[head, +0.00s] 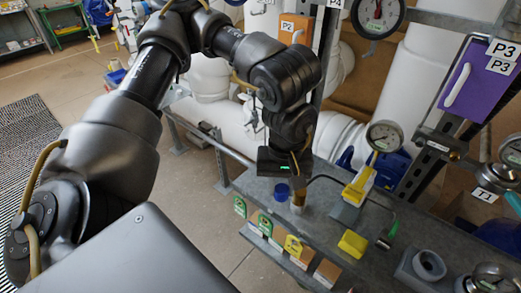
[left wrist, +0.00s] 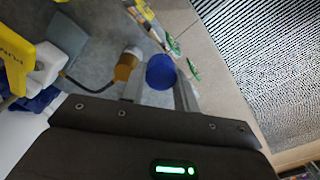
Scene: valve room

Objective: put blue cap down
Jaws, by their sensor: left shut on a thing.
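The blue cap (head: 282,192) is at the front edge of the grey bench (head: 331,211), just below my left gripper (head: 284,182). In the left wrist view the round blue cap (left wrist: 160,72) sits between the two grey fingers (left wrist: 160,88), which are shut on it. I cannot tell whether the cap touches the bench top. A brass-coloured fitting (head: 297,202) stands close beside the cap; it also shows in the left wrist view (left wrist: 127,63). My right gripper is not in view.
A yellow-handled valve (head: 359,184), a yellow block (head: 352,243) and a gauge (head: 383,136) stand to the right. A dark cable crosses the bench behind the fitting. Grey floor lies to the left.

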